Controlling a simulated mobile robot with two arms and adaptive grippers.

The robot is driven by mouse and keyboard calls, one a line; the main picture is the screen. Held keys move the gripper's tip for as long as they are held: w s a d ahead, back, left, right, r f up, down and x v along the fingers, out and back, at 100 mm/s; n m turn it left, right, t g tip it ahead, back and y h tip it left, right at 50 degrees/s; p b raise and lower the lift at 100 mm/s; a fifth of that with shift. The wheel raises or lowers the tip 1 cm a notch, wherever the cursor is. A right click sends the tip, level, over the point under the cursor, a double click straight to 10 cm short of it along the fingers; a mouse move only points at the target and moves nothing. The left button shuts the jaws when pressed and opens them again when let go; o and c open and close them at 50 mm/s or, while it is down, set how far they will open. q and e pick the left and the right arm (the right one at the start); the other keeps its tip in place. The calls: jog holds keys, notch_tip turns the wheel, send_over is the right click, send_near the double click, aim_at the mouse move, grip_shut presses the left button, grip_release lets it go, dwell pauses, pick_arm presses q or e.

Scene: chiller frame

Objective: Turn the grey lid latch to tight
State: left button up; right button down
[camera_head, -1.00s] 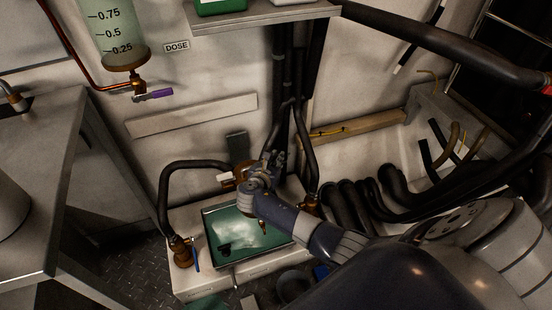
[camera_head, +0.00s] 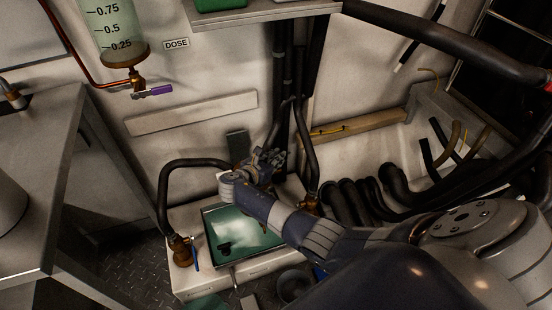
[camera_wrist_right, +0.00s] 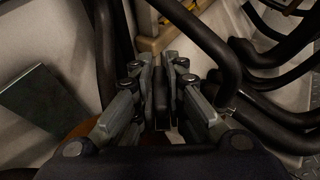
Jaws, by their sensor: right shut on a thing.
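My right gripper (camera_head: 268,160) reaches in from the right, above the back edge of the tray on the low white unit. In the right wrist view its two fingers (camera_wrist_right: 163,82) are closed on a narrow dark grey bar (camera_wrist_right: 161,92), which looks like the grey lid latch. The gripper and wrist hide the latch and the brass-coloured fitting under it in the head view, so its marking and turn angle cannot be read. My left gripper is not in view.
A green tray (camera_head: 225,250) with clear liquid lies below my right wrist. Black hoses (camera_head: 310,150) stand close behind and right of the gripper. A flat grey-green plate (camera_wrist_right: 45,100) is left of it. A valve with a blue handle (camera_head: 193,252) stands front left.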

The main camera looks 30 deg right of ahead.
jog(key=c, duration=1.6)
grip_release()
jog(key=shift+c, duration=0.2)
jog(key=shift+n+y, duration=0.3)
